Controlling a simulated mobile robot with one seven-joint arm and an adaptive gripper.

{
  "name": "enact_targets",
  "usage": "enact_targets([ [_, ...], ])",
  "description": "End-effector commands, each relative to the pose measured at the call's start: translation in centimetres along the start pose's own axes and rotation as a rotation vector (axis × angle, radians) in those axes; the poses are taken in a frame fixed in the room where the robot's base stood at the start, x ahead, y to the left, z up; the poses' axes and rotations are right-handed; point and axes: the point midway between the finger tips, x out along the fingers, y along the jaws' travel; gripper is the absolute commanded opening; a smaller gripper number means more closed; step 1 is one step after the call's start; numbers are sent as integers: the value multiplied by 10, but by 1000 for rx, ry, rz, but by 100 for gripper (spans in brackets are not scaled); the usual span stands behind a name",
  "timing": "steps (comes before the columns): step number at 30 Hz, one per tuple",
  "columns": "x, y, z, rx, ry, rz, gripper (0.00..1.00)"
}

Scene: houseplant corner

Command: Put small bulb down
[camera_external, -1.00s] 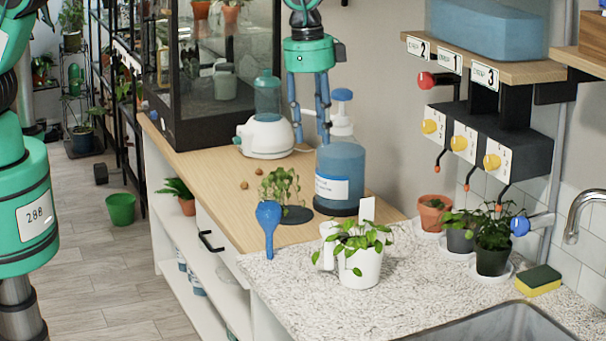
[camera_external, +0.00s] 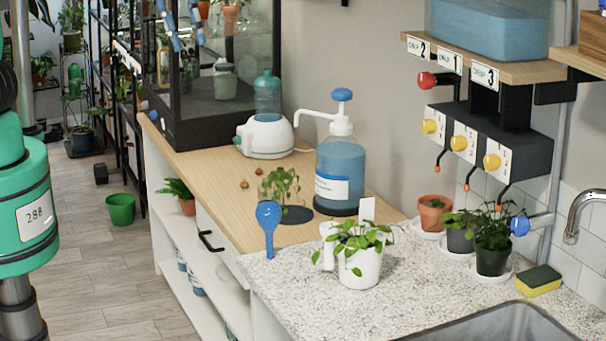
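Two small brown bulbs lie on the wooden counter (camera_external: 215,190): a front bulb (camera_external: 244,185) and a back bulb (camera_external: 258,175). Both look about the same size here, so I cannot tell which is the small bulb. My gripper (camera_external: 188,46) is at the top left, in front of the glass cabinet, well above the counter. Only its blue fingers show; the rest is cut off by the top edge. The fingers are apart, and I see nothing between them.
A white device with a green bottle (camera_external: 268,135), a blue pump bottle (camera_external: 340,170) and a seedling on a dark disc (camera_external: 280,187) stand around the bulbs. A blue scoop (camera_external: 269,222) and a white potted plant (camera_external: 358,262) are nearer. The glass cabinet (camera_external: 225,85) stands behind.

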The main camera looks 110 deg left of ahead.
Motion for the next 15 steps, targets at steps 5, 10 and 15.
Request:
enact_targets([
  [5, -31, 15, 41, 1, 41, 1, 38],
  [10, -52, 27, 82, -2, 74, 4, 38],
  [15, -68, 38, 123, -2, 109, 7, 38],
])
